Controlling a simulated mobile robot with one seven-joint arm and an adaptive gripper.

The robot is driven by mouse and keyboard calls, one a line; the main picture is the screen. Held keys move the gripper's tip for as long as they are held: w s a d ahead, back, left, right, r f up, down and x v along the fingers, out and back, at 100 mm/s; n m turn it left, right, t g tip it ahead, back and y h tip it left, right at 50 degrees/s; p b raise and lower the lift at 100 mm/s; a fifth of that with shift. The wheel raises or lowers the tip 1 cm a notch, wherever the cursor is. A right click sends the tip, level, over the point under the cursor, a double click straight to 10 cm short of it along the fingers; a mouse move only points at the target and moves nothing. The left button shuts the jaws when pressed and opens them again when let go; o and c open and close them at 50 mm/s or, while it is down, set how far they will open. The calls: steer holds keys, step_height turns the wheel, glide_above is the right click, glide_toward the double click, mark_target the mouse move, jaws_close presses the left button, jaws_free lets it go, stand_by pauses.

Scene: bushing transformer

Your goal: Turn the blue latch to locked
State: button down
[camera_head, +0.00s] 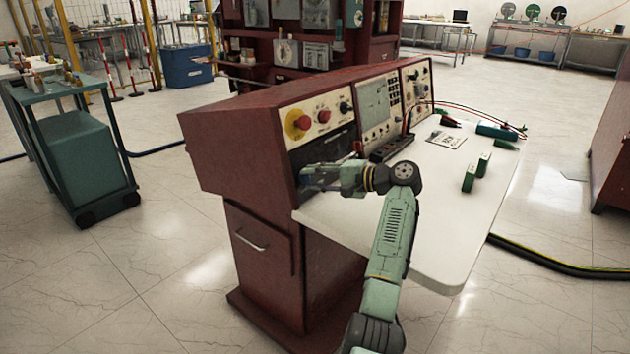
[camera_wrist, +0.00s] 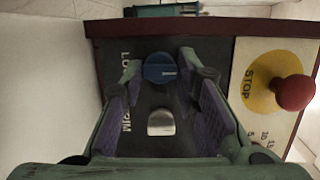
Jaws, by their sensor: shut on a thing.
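The blue latch (camera_wrist: 160,68) is a round blue knob on a dark panel (camera_wrist: 150,140) in the wrist view, with a pale mark on its right side. My gripper (camera_wrist: 161,63) has one finger on each side of the latch and is shut on it. White letters on the panel beside the left finger are partly covered, so the full label cannot be read. In the head view my gripper (camera_head: 318,178) reaches left to the front of the red console (camera_head: 240,150), low at its left end. The latch is hidden there.
A silver knob (camera_wrist: 161,122) sits just below the latch, between the fingers. A red stop button (camera_wrist: 293,92) on a yellow disc stands out at right. The white worktop (camera_head: 440,230) lies under my arm and holds green blocks (camera_head: 476,172) and cables.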

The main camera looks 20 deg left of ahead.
steer(key=shift+n, duration=0.3)
steer(key=c, duration=1.2)
jaws_free()
steer(key=shift+c, duration=0.2)
steer(key=shift+d, duration=0.1)
steer(key=v, duration=1.1)
steer(key=shift+d+r, duration=0.2)
steer(key=shift+d, duration=0.15)
steer(key=shift+s, duration=0.1)
